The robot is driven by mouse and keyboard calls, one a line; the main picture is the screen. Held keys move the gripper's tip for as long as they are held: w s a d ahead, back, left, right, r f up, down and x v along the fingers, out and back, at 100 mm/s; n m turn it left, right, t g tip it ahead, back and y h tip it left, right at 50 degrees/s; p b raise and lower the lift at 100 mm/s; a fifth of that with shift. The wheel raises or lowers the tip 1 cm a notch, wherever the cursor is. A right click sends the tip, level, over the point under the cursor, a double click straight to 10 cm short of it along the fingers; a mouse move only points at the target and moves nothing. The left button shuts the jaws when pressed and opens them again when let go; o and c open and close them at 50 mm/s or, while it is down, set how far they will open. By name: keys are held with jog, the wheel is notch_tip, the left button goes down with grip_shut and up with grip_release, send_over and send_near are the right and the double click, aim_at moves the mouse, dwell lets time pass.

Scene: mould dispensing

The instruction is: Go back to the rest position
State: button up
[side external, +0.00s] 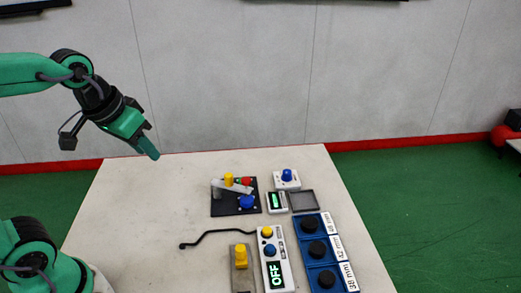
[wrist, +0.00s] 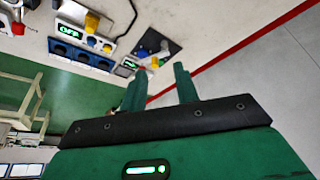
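My gripper (side external: 148,145) hangs high above the back left of the table, tilted down to the right, in the side external view. In the wrist view its two green fingers (wrist: 160,70) stand apart with nothing between them. My gripper is clear of everything on the table (side external: 140,205). No marker for a rest position shows in either view.
A black plate (side external: 220,208) carries yellow, red and blue knobs. Near it are a white box with a blue knob (side external: 287,179), a small scale (side external: 277,202) and a grey tray (side external: 304,201). In front are a controller reading OFF (side external: 273,248), a grey block with a yellow knob (side external: 241,255) and a blue mould rack (side external: 328,272). The table's left is clear.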

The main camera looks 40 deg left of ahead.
jog(key=s, duration=0.2)
jog(key=s+m+t, duration=0.1)
jog(key=shift+s+a+f, duration=0.15)
jog(key=shift+s+f, duration=0.2)
jog(key=shift+f, duration=0.05)
